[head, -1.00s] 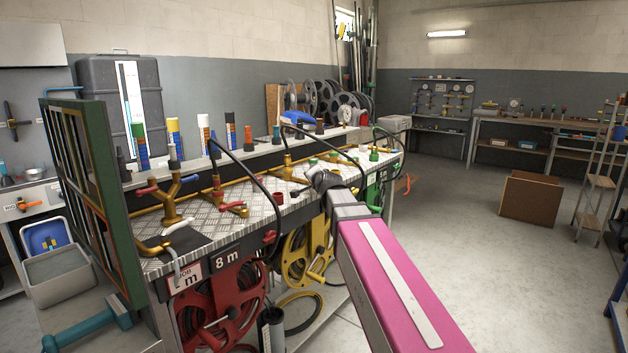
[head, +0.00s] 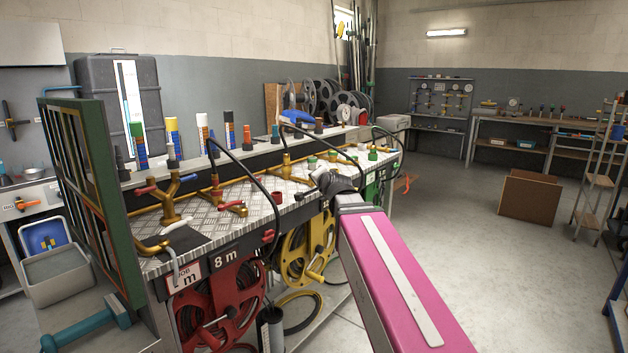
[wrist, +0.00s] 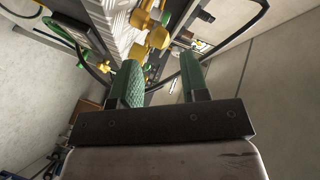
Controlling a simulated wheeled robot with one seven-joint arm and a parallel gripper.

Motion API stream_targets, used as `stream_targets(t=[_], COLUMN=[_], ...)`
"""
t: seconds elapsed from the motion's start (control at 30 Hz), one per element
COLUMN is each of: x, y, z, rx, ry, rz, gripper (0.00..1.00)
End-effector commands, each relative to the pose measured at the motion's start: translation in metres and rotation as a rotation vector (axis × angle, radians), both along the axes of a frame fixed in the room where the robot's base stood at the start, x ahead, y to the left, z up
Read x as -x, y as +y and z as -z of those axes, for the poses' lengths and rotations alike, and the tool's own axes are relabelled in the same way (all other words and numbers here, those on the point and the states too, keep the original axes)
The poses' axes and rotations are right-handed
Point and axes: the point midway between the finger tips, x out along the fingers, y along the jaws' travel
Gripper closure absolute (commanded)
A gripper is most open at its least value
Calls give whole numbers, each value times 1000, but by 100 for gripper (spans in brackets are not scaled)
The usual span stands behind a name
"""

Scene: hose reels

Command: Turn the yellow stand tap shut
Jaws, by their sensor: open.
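My gripper (wrist: 160,68) is open in the wrist view, its two green fingers apart with nothing held between them. Bright yellow handles of a tap (wrist: 157,37) show just beyond the fingertips, roughly in line with the gap. Whether the fingers touch them I cannot tell. In the head view, a brass stand tap (head: 286,162) stands on the bench to the left of my dark wrist. My fingers are small and hard to make out there, and the tap's yellow handles are not clear in that view.
Other brass taps, one with red and blue levers (head: 171,198) and one with red levers (head: 232,207), stand on the metal-topped bench (head: 205,222). Black hoses arch over it. Red (head: 237,285) and yellow (head: 294,257) reels hang below.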

Motion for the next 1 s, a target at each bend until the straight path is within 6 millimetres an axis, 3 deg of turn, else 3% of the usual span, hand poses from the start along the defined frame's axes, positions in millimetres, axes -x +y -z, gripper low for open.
stream_targets(t=[0.03,0.2,0.5,0.63,0.77,1.0], x=[14,31,32,29,16,-13], y=[-3,-7,-7,-9,-16,-45], z=[-2,-7,-7,-8,-10,-21], rx=[0,0,0,10,65,269], ry=[-1,-1,0,10,64,251], rz=[0,-1,0,-6,-39,-220], gripper=[59,59,59,100,100,100])
